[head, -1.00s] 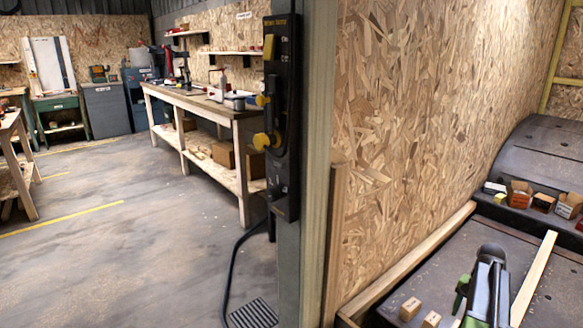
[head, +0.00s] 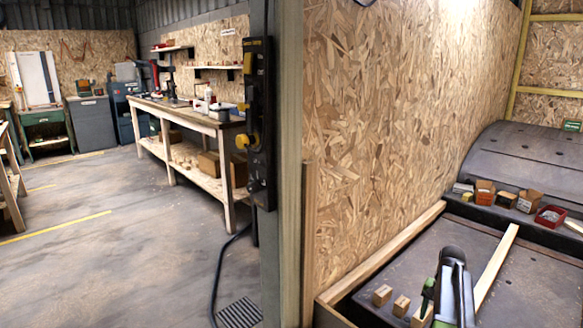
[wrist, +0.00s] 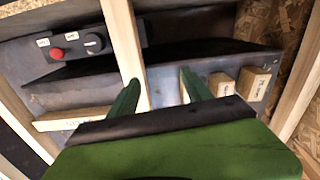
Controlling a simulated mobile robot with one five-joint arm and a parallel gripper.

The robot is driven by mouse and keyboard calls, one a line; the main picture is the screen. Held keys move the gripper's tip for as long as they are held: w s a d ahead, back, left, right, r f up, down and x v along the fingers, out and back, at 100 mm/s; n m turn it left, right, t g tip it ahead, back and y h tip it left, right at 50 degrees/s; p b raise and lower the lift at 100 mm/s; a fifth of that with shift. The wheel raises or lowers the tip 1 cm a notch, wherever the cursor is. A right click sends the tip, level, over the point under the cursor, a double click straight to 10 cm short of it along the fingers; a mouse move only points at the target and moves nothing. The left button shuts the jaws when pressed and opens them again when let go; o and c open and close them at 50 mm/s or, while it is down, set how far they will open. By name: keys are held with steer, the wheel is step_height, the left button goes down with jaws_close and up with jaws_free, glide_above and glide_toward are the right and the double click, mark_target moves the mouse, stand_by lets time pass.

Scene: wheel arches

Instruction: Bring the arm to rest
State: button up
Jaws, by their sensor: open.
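My gripper (wrist: 160,80) shows in the wrist view with its two green fingers apart and nothing seen between their tips. In the head view my arm is at the lower right, low over a dark, flat bed. A long pale wooden strip (head: 495,265) lies on the bed just right of my arm. In the wrist view, two small wooden blocks (wrist: 222,84) (wrist: 254,82) are to the right of the fingers. Those blocks also appear left of my arm in the head view (head: 382,295) (head: 402,305).
A dark wheel arch (head: 535,160) rises behind, with small boxes (head: 485,192) and a red tray (head: 550,216) before it. A chipboard wall (head: 380,130) and wooden rail (head: 385,255) bound the left. A control box with a red button (wrist: 57,53) shows in the wrist view. Open floor lies left.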

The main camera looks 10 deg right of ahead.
steer(key=w+a+n, duration=0.2)
steer(key=w+a, duration=0.1)
steer(key=a, duration=0.9)
steer(key=w+a+n, duration=0.2)
steer(key=w+a, duration=0.1)
steer(key=a, duration=0.9)
steer(key=s+a+n, duration=0.3)
steer(key=a, duration=0.6)
steer(key=s+a+n, duration=0.3)
steer(key=s+a, duration=0.1)
steer(key=a, duration=0.5)
step_height(320, 180, up, 34)
steer(key=p, duration=3.4)
steer(key=shift+s+d+r+n, duration=0.15)
steer(key=shift+s+n, duration=0.1)
steer(key=shift+n, duration=0.05)
